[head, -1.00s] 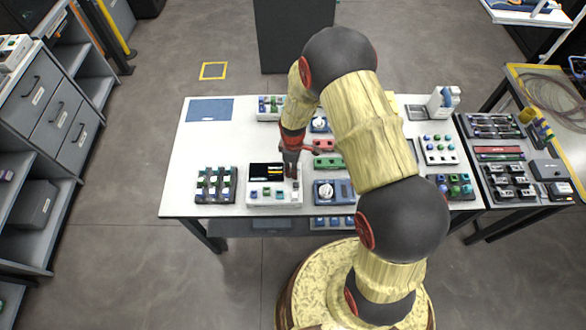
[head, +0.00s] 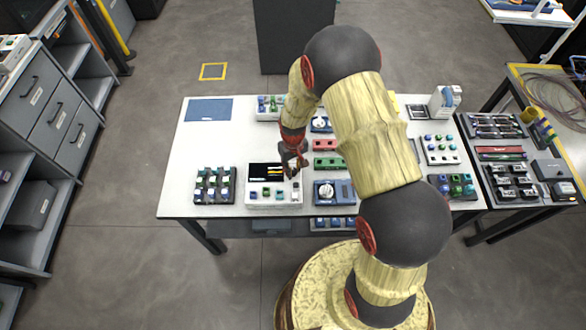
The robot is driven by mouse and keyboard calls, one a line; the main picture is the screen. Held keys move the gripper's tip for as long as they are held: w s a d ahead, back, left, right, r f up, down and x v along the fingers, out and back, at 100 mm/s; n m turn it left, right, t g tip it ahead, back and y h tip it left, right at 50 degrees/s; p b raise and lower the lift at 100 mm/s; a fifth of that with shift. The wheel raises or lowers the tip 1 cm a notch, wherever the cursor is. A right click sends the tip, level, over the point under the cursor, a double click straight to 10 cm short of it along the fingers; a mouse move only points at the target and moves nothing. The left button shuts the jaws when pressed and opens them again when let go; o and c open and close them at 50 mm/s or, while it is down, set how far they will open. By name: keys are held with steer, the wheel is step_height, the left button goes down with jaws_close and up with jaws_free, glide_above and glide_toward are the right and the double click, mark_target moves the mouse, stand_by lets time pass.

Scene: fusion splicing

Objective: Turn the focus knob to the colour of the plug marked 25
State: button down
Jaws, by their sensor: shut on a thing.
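A white device (head: 255,204) with a dark screen (head: 265,171) stands near the front edge of the table, left of centre. Several small green, blue and purple plugs sit along its front; their markings are too small to read. My gripper (head: 292,169) is at the right end of the screen, pointing down, and is shut on what looks like the focus knob. The knob is mostly hidden by the fingers, so I cannot tell its pointer or colour setting. A pale patch shows at the fingers.
A rack of plugs (head: 214,200) stands left of the device. A blue unit with a white dial (head: 326,190) stands close on its right, with a red block (head: 325,145) and a green block behind. The table's left part, around a blue mat (head: 209,110), is clear.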

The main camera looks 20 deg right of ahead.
mark_target(293, 171)
steer(key=shift+m, duration=0.5)
steer(key=c, duration=1.8)
jaws_free()
step_height(293, 171, up, 12)
steer(key=shift+s, duration=0.1)
